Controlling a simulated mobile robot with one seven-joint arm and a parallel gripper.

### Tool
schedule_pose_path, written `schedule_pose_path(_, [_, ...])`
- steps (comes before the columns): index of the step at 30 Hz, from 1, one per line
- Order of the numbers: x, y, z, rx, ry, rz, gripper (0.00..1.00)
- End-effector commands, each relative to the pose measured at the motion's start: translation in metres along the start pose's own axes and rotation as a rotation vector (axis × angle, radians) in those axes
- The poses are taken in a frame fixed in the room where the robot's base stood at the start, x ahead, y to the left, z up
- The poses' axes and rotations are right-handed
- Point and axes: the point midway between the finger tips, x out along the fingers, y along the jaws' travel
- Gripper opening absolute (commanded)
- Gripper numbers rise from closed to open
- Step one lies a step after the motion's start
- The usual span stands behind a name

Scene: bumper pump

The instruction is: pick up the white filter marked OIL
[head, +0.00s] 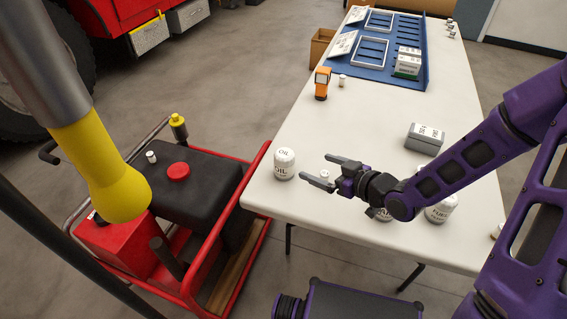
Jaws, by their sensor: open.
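The white filter marked OIL (284,165) stands upright at the near left corner of the white table (380,118). Its label shows on the top and on the side. My gripper (326,169) is open and empty, with its two fingers pointing left toward the OIL filter. The fingertips are a short way to the right of the filter and look apart from it. A small white piece (324,175) shows between the fingers; whether it stands behind them I cannot tell.
A white filter marked FUEL (441,209) and another, mostly hidden white one (381,214) stand by my arm. A grey box (425,138) and an orange tool (322,83) lie farther back, before a blue tray (424,66). A red cart (262,162) stands left of the table.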

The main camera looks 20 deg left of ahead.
Motion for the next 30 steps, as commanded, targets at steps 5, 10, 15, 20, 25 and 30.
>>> schedule_pose_path(5, [0.043,-0.001,0.002,-0.001,0.0,-0.003,1.0])
schedule_pose_path(10, [0.074,0.0,0.001,0.0,-0.001,0.0,1.0])
schedule_pose_path(15, [0.09,0.001,0.001,0.0,-0.002,0.002,1.0])
schedule_pose_path(20, [0.102,-0.002,0.002,0.0,-0.003,0.001,1.0])
schedule_pose_path(25, [0.128,-0.006,0.002,0.0,-0.002,0.0,1.0])
schedule_pose_path(30, [0.143,-0.005,0.001,0.0,-0.003,0.002,1.0])
